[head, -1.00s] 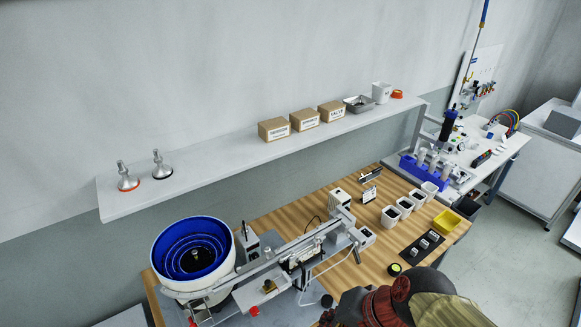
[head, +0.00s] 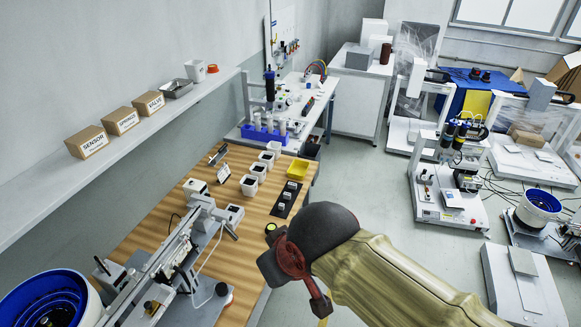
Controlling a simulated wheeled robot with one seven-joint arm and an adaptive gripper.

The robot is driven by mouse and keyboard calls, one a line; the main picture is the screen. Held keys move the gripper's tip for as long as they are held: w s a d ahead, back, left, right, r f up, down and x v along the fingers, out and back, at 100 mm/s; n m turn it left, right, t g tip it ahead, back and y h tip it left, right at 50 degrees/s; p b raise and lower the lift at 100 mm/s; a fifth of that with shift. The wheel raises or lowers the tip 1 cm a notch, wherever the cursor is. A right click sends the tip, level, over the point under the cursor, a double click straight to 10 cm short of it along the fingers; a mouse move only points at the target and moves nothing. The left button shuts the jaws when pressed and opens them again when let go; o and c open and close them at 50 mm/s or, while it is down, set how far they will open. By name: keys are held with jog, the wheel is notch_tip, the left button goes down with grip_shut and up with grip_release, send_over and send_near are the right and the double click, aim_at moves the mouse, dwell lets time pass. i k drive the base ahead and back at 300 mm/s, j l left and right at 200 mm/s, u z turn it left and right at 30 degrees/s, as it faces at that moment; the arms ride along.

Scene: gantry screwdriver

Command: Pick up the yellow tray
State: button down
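The yellow tray (head: 297,169) sits on the wooden table (head: 258,207) near its far right corner, beside a row of white cups with dark contents (head: 258,172). It is upright and nothing covers it. My arm, in a tan sleeve, reaches in from the lower right. Its dark rounded end is in front of the table's right edge, nearer to me than the tray and apart from it.
A black mat with small parts (head: 285,208) lies just nearer than the tray. A feeder machine (head: 180,250) and blue bowl (head: 45,303) fill the near left. A shelf with boxes (head: 120,118) hangs above the table's left. Open floor (head: 375,190) lies right of the table.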

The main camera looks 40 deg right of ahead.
aim_at(298, 169)
jog(key=i+l+u, duration=0.35)
jog(key=l, duration=0.65)
jog(key=i+l+u, duration=0.1)
jog(key=l+u, duration=0.2)
jog(key=l, duration=0.7)
jog(key=l+u, duration=0.35)
jog(key=l, duration=0.75)
